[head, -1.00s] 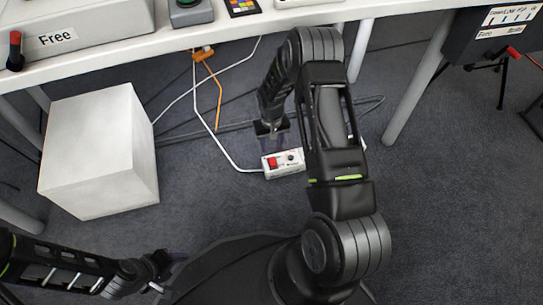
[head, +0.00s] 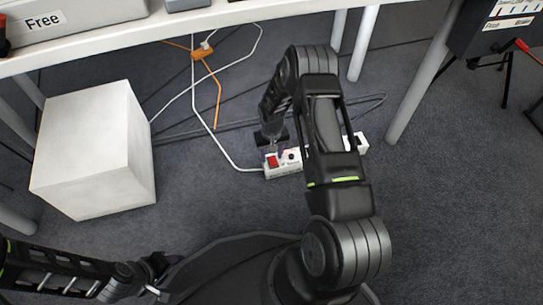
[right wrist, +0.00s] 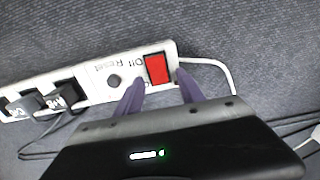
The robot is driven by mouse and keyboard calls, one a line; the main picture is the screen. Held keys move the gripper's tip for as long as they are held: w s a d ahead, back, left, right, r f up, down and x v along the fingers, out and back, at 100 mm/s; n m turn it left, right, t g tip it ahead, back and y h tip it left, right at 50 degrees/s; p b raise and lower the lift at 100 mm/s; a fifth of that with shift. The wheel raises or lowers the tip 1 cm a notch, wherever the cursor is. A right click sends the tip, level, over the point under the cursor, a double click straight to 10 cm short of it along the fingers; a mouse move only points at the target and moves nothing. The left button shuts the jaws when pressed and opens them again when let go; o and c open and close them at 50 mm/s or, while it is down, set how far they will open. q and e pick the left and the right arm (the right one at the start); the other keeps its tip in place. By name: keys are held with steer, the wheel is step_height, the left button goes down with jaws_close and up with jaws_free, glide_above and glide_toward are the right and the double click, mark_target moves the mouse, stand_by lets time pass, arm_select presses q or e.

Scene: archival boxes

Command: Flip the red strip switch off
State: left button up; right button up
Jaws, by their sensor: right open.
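A white power strip (head: 284,171) lies on the carpet under the table, partly hidden behind my right arm in the head view. Its red switch (head: 272,161) is at the strip's left end, beside a dark round reset button. In the right wrist view the red switch (right wrist: 157,69) shows clearly, with the white strip (right wrist: 97,88) running left from it. My right gripper (right wrist: 158,82) is open, its two purple fingers at either side of the switch's near edge; whether they touch it I cannot tell. My left gripper (head: 155,268) is at the lower left, away from the strip.
A white cube (head: 95,150) stands on the floor to the left. White and orange cables (head: 214,90) run across the carpet. Black plugs (right wrist: 62,98) sit in the strip. The white table (head: 180,30) and its legs stand beyond the strip. Open carpet lies to the right.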

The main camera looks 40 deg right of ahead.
steer(key=shift+c, duration=0.3)
jaws_close()
stand_by(0.3)
